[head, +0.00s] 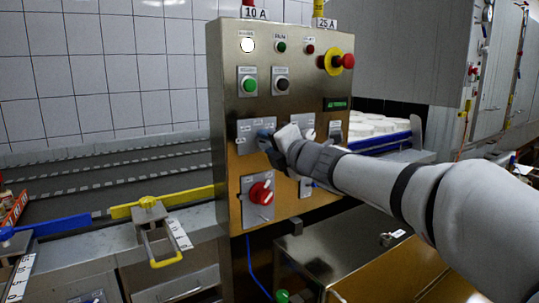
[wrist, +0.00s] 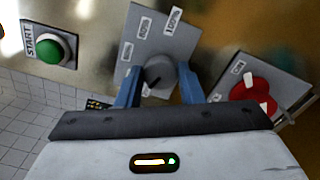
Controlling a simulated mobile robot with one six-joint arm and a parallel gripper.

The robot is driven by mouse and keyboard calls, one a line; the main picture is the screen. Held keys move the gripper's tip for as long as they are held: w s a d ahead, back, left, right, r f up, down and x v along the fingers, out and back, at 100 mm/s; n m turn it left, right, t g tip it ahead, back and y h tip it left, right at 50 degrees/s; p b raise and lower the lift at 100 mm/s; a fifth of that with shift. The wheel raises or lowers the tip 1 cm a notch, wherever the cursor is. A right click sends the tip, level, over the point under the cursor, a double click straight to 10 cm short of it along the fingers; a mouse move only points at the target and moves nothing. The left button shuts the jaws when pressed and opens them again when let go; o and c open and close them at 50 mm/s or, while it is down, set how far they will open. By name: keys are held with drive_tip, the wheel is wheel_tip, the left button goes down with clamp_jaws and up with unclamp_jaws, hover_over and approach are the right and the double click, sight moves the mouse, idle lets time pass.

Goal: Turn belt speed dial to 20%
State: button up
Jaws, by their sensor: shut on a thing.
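The belt speed dial is a round grey knob (wrist: 158,72) on a grey plate with percent labels, in the wrist view. A label reading 100% stands at the plate's top right; the smaller labels are hard to read. My gripper (wrist: 160,84) has its two blue fingers on either side of the knob and is shut on it. In the head view my gripper (head: 268,139) is at the plate (head: 243,131) on the steel control cabinet and hides the knob. The knob's dark pointer mark is partly seen, but its exact setting is unclear.
A red rotary switch (head: 261,193) sits below on the cabinet and close to the right finger in the wrist view (wrist: 250,95). A green START button (head: 249,85) and a red emergency stop (head: 346,61) are above. A conveyor with white moulds (head: 372,127) is behind.

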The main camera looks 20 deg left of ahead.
drive_tip(key=shift+n+b, duration=1.1)
drive_tip(key=shift+n, duration=0.9)
drive_tip(key=o, duration=1)
drive_tip(key=p+v, duration=0.1)
drive_tip(key=v, duration=0.7)
drive_tip(key=shift+w, duration=0.1)
